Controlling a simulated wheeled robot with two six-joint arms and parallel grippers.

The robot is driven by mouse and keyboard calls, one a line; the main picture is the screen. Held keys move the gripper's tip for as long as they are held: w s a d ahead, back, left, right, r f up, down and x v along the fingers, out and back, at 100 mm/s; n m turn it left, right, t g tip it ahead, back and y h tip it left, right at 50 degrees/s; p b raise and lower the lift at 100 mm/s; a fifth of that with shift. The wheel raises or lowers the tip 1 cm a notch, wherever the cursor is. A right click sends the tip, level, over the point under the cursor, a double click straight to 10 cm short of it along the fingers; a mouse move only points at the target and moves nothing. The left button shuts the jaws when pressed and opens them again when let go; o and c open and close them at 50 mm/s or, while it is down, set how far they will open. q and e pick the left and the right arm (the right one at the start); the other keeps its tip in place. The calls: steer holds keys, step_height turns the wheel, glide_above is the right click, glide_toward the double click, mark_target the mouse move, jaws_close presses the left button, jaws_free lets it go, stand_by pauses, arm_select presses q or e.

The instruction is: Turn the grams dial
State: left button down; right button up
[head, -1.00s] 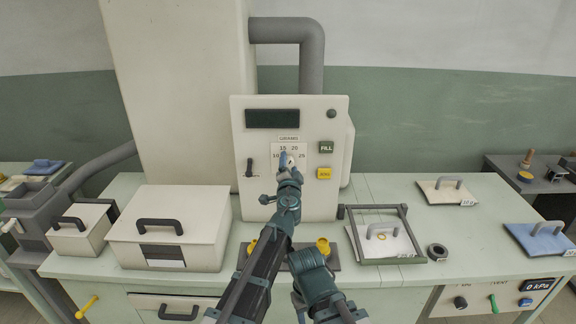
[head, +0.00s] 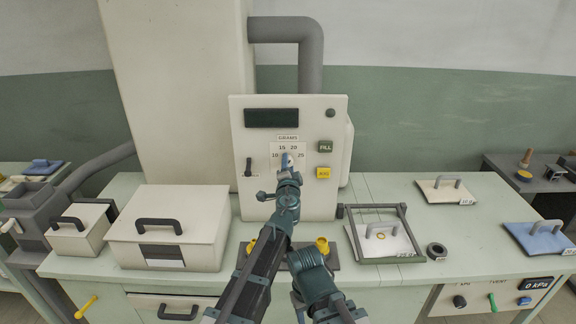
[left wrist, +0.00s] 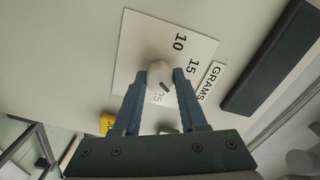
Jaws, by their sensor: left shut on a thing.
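The grams dial is a round pale knob (left wrist: 160,74) with a dark mark, on a white scale plate (left wrist: 140,50) reading 10 and 15, with another number partly covered. My left gripper (left wrist: 163,80) is shut on the knob, one finger on each side. In the head view, my left gripper (head: 287,163) is at the scale plate (head: 275,148) on the front of the cream dispenser (head: 325,200), below the GRAMS label (head: 288,138). It mostly hides the knob there. My right gripper is not seen.
Beside the dial are a dark lever (head: 248,167), a green FILL button (head: 325,147) and a yellow button (head: 324,173). A dark display (head: 271,118) is above. A dark frame (head: 345,235) stands on the bench to the right, and a lidded box (head: 190,205) to the left.

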arm_select(q)
steer(key=shift+m, duration=4.1)
steer(key=shift+s, duration=0.1)
steer(key=shift+c, duration=2.2)
jaws_free()
